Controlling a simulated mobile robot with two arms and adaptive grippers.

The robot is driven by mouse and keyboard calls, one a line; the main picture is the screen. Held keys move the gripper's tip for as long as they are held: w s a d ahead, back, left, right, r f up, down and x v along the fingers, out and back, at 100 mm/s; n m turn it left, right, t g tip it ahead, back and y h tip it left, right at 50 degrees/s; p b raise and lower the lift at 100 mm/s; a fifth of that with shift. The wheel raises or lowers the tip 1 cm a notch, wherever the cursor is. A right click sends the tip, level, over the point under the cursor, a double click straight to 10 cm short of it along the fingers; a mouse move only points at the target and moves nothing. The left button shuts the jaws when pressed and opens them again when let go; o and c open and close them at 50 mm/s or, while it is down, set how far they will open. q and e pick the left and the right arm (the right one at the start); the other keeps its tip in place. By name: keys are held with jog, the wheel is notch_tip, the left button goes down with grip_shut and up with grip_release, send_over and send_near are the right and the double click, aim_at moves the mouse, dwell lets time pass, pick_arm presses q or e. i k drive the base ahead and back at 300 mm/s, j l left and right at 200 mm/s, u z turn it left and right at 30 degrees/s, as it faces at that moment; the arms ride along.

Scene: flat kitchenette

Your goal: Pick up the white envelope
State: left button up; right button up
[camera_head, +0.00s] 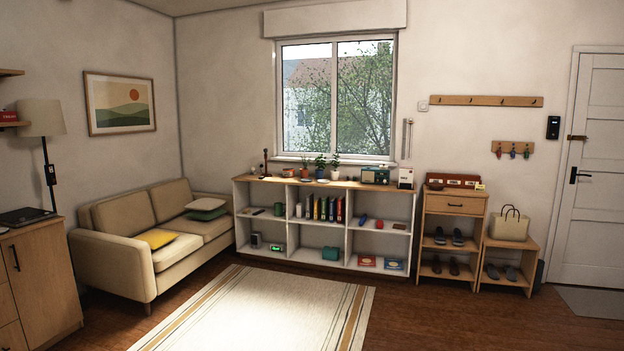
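I cannot make out a white envelope for certain in the head view. A reddish-brown rack or box (454,180) stands on the wooden shoe cabinet (455,206) at the right. A small pale item (480,187) lies at its right end, too small to identify. A white upright object (406,178) stands at the right end of the long low shelf's top. Neither of my grippers is in view.
The long white shelf (345,262) stands under the window. A beige sofa (120,255) and a wooden cabinet (45,285) are at the left. A striped rug (262,312) covers the middle floor. Bare floor (470,325) lies before the shoe cabinet and bench (512,243).

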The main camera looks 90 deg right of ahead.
aim_at(406, 177)
jog(key=z, duration=3.4)
jog(key=i+u, duration=0.1)
jog(key=i, duration=2.15)
jog(key=i+z, duration=0.1)
jog(key=i, duration=1.05)
jog(key=i+j, duration=0.25)
jog(key=i, duration=0.9)
jog(key=i+j, duration=0.2)
jog(key=i, duration=0.3)
jog(key=i+j, duration=0.25)
jog(key=i, duration=0.3)
jog(key=i+j+z, duration=0.1)
jog(key=i, duration=0.4)
jog(key=j, duration=0.1)
